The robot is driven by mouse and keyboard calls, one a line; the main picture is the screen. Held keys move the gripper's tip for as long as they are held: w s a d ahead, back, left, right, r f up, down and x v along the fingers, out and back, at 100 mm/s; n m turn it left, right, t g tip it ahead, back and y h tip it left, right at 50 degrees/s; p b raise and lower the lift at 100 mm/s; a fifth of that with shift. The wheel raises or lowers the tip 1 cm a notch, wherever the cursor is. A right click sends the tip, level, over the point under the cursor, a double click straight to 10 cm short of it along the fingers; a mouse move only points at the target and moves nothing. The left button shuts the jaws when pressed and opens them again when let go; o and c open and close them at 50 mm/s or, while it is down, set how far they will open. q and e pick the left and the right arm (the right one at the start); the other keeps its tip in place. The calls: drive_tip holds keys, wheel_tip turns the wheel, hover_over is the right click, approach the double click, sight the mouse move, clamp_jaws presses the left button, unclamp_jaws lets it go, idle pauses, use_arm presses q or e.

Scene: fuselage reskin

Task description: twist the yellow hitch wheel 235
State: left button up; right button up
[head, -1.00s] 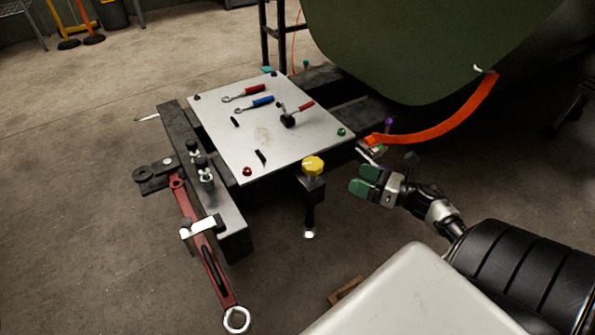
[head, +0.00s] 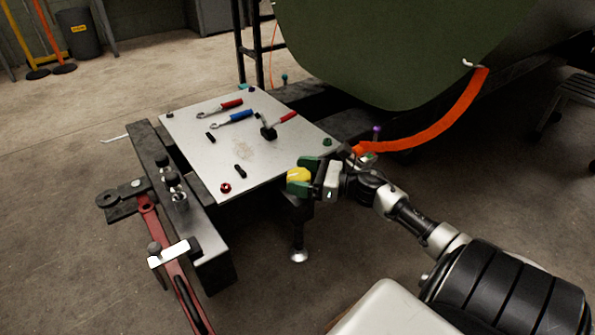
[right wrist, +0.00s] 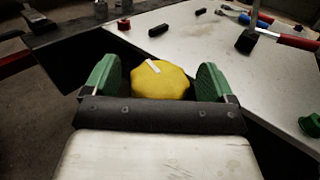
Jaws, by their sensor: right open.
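The yellow hitch wheel (head: 298,175) sits at the near right edge of the grey tabletop plate, above a dark post with a bright foot. In the right wrist view the wheel (right wrist: 161,80) is a yellow knob with a white mark on its top. My right gripper (head: 300,174) is open, with its green fingers around the wheel. In the right wrist view one finger stands on each side of the wheel, with small gaps visible. My left gripper is in neither view.
The plate (head: 200,152) carries a red-handled wrench (head: 222,109), a blue-handled wrench (head: 233,119) and a hammer (head: 278,126). A red tow bar (head: 168,240) lies at left. An orange strap (head: 430,133) hangs from the green fuselage skin (head: 390,50) at right.

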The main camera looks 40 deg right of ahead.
drive_tip(key=shift+w+a, duration=0.3)
drive_tip(key=shift+w, duration=0.15)
drive_tip(key=shift+c, duration=0.2)
